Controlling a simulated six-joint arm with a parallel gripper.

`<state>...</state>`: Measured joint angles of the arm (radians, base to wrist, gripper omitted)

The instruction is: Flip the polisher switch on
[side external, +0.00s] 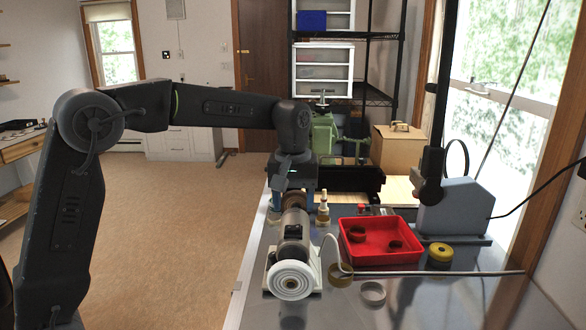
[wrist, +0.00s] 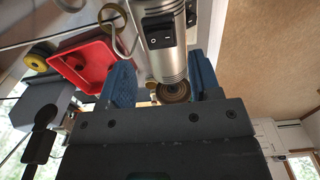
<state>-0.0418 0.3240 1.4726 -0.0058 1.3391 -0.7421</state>
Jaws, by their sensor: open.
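The polisher (side external: 296,226) is a silver cylinder on the bench with a white buffing wheel (side external: 290,280) at its near end. A brown wheel (wrist: 172,92) is at its other end in the wrist view. Its black rocker switch (wrist: 160,30) shows on the body in the wrist view; I cannot tell which way it is set. My gripper (side external: 295,205) points down over the far end of the polisher, behind the body in the side view. In the wrist view its blue fingers (wrist: 163,80) are open, one on each side of the polisher in the picture, holding nothing.
A red tray (side external: 381,256) with brown rings stands right of the polisher. A yellow-and-black roll (side external: 440,254), a pale ring (side external: 373,293) and a small bottle (side external: 323,212) are nearby. A grey machine (side external: 458,208) stands farther right. A pale cord runs beside the polisher.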

